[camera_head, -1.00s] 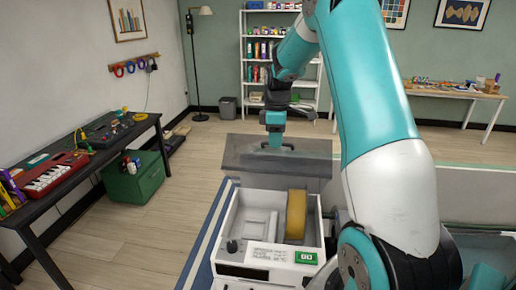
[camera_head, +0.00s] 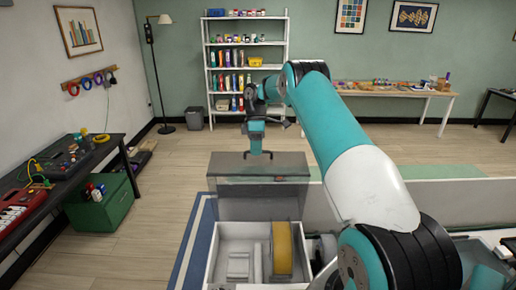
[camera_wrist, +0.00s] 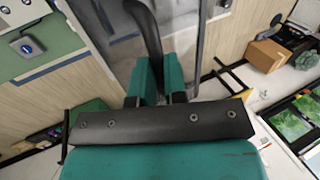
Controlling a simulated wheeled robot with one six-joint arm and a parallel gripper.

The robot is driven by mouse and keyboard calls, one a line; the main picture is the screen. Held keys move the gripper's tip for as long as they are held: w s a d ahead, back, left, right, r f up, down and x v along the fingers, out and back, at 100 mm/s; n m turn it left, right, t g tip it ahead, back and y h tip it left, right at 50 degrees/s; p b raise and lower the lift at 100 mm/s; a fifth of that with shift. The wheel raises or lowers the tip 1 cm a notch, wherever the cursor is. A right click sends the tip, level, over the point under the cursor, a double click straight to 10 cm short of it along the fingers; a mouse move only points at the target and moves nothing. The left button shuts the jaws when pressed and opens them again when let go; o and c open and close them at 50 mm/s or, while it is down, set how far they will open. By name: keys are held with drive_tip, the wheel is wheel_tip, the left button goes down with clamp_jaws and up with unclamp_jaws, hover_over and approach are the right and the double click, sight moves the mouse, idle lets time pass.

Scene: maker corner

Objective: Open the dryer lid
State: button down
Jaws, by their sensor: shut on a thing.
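The dryer is a white open-topped box (camera_head: 214,250) at the bottom of the head view, with a yellow spool (camera_head: 282,250) inside. Its smoky see-through lid (camera_head: 235,196) stands raised at the box's far edge, its broad face towards the head camera. A dark handle (camera_head: 270,154) is at the lid's top edge. My gripper (camera_head: 257,151) is shut on this handle. In the wrist view the dark handle bar (camera_wrist: 146,28) runs between the teal fingers of my gripper (camera_wrist: 158,88), and the lid (camera_wrist: 112,42) shows behind. The box's front is cut off below.
A dark bench (camera_head: 78,182) with a red keyboard is at left, a green box (camera_head: 100,203) beside it. A shelf (camera_head: 246,70) and a wooden table (camera_head: 400,90) stand at the back. Floor at left-centre is clear.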

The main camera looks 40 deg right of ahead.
drive_tip(key=shift+w+d+f, duration=0.3)
idle(0.4)
drive_tip(key=c, duration=1.4)
unclamp_jaws()
drive_tip(key=shift+d, duration=0.1)
drive_tip(key=shift+c, duration=0.2)
drive_tip(key=shift+r, duration=0.1)
